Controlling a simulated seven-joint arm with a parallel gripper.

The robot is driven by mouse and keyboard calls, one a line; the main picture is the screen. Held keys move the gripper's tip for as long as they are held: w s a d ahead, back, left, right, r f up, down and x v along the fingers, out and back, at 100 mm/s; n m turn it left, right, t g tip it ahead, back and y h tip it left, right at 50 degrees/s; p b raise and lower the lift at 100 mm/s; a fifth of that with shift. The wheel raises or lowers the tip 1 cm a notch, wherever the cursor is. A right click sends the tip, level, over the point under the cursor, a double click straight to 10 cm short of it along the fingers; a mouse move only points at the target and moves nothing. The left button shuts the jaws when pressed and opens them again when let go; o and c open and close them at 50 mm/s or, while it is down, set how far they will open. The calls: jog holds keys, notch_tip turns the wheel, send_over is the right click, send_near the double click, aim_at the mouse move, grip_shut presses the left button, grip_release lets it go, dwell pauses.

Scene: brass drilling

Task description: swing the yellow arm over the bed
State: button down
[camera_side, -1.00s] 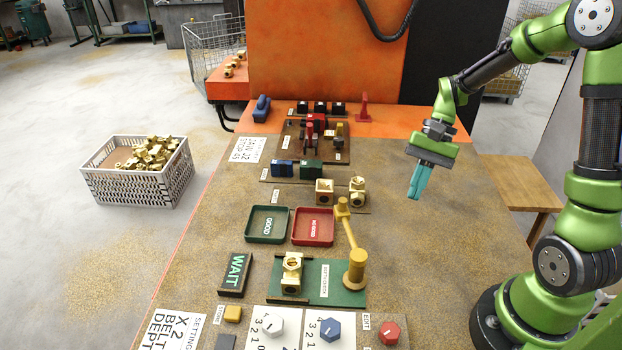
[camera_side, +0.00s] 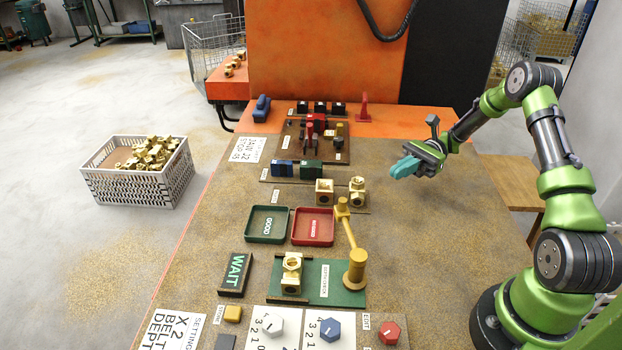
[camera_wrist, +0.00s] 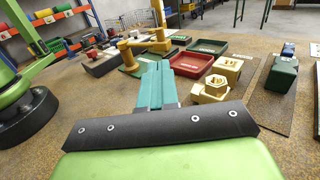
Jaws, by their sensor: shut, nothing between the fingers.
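The yellow arm (camera_side: 347,232) slants from its thick post (camera_side: 356,268) up to a knob (camera_side: 342,206) beside the red tray. The post stands at the right end of the green bed (camera_side: 322,278). A brass fitting (camera_side: 291,272) stands upright at the bed's left end, and the arm is not above it. My gripper (camera_side: 393,171) is shut and empty above the table's right side, behind and right of the yellow arm, apart from it. The wrist view shows its teal fingers (camera_wrist: 156,88) together, with the yellow arm (camera_wrist: 143,44) beyond them.
Red tray (camera_side: 313,227) and green tray (camera_side: 267,224) lie behind the bed. Two brass fittings (camera_side: 357,190) stand behind them, near blue and green blocks (camera_side: 311,169). Knobs (camera_side: 331,329) line the front. The table's right side (camera_side: 420,250) is clear.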

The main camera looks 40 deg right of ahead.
aim_at(343, 200)
jog(key=shift+a, duration=0.1)
jog(key=a, duration=1.4)
jog(key=shift+w, duration=0.35)
jog(key=shift+w+a+n+g, duration=0.45)
jog(key=shift+n+g, duration=0.15)
jog(key=shift+g, duration=0.4)
jog(key=shift+w+a+n+g+h, duration=0.25)
jog(key=shift+a+n+g, duration=0.8)
jog(key=shift+a, duration=1.65)
jog(key=shift+w+a+n+g+h, duration=0.1)
jog(key=shift+a+n+g+h, duration=0.45)
jog(key=shift+a+g, duration=1.55)
jog(key=shift+w+a+n+g+h, duration=0.25)
jog(key=shift+a+n+g, duration=0.5)
jog(key=shift+a, duration=2.6)
jog(key=shift+s, duration=0.15)
